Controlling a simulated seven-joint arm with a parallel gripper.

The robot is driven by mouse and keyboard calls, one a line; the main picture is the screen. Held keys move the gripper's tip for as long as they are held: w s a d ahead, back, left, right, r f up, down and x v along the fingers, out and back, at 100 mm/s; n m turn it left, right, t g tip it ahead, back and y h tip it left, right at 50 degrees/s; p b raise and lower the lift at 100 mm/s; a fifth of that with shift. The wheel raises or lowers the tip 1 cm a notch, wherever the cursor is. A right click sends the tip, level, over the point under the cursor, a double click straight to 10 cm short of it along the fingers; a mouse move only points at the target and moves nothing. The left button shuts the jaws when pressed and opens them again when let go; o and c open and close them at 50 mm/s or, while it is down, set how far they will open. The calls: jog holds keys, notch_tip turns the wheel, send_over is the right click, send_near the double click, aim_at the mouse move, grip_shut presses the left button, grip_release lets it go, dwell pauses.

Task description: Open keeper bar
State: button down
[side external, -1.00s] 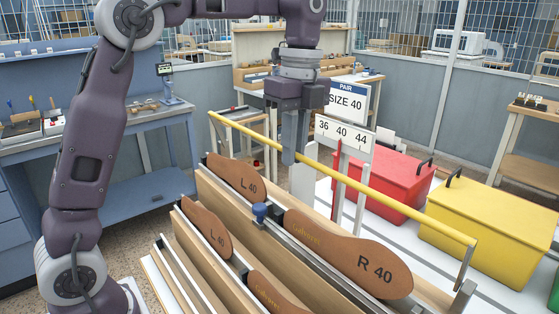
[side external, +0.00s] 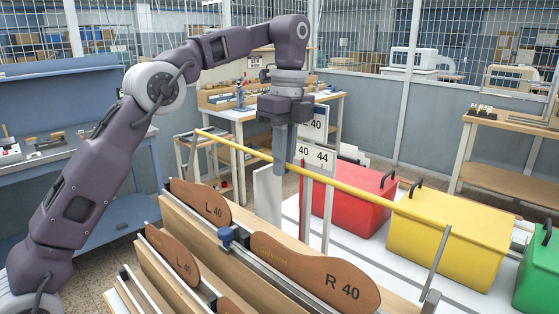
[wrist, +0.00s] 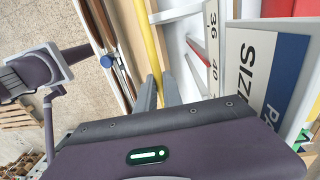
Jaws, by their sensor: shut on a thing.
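The keeper bar is a long yellow rod (side external: 355,188) on a grey arm (side external: 437,262) at its right end. It stands raised above the wooden rack, on the side toward the coloured boxes. It also shows in the wrist view (wrist: 147,40), running down between my fingers. My gripper (side external: 281,171) points down and is shut on the bar, left of its middle. The fingertips (wrist: 160,95) hide a short piece of the bar.
Brown soles marked L 40 (side external: 213,209) and R 40 (side external: 335,284) stand in the rack, with a blue knob (side external: 226,238) between them. A red box (side external: 345,207) and a yellow box (side external: 445,240) stand behind the bar. Size signs (side external: 314,155) stand close behind my gripper.

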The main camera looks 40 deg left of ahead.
jog(key=shift+w, duration=0.1)
dwell(0.3)
jog(key=c, duration=1.5)
grip_release()
